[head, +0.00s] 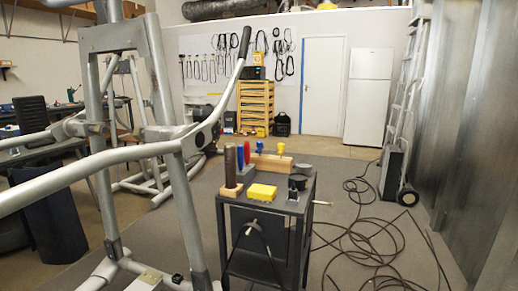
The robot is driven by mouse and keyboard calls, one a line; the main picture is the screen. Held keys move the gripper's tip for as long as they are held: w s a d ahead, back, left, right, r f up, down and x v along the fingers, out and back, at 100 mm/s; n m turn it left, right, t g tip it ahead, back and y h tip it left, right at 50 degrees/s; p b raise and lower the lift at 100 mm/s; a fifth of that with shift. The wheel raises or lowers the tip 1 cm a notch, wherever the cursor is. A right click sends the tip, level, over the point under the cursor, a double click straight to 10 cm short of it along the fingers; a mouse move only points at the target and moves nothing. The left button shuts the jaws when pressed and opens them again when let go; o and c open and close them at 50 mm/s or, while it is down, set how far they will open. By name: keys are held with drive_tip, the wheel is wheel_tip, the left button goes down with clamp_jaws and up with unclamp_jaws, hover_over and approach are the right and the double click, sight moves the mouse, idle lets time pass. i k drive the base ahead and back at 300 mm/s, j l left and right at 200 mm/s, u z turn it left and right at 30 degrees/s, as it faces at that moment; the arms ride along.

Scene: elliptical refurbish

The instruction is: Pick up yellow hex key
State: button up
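A small yellow upright piece (281,149), which looks like the handle of the yellow hex key, stands at the wooden block (271,162) on top of the dark cart (305,203). A similar blue handle (259,147) stands to its left. The lower part of the yellow piece is hard to make out at this size. My gripper does not show in this view, and the cart is some distance ahead.
The cart top also holds a yellow box (262,192), a brown cylinder (230,166) and a dark round item (297,182). A grey metal exercise frame (180,205) stands close at left. Loose cable (375,246) lies on the floor at right, near a hand truck (394,172).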

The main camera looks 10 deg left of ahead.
sight(281, 147)
drive_tip(key=i+z, duration=0.1)
drive_tip(key=i, duration=0.3)
drive_tip(key=i+z, duration=0.5)
drive_tip(key=i, duration=0.25)
drive_tip(key=i+z, duration=0.65)
drive_tip(key=i+l+u, duration=0.2)
drive_tip(key=i, duration=0.35)
drive_tip(key=i+u, duration=0.1)
drive_tip(key=u, duration=0.35)
drive_tip(key=i+u, duration=0.15)
drive_tip(key=u, duration=0.25)
drive_tip(key=i+u, duration=0.1)
drive_tip(key=u, duration=0.35)
drive_tip(key=i+l+u, duration=0.1)
drive_tip(key=u, duration=0.3)
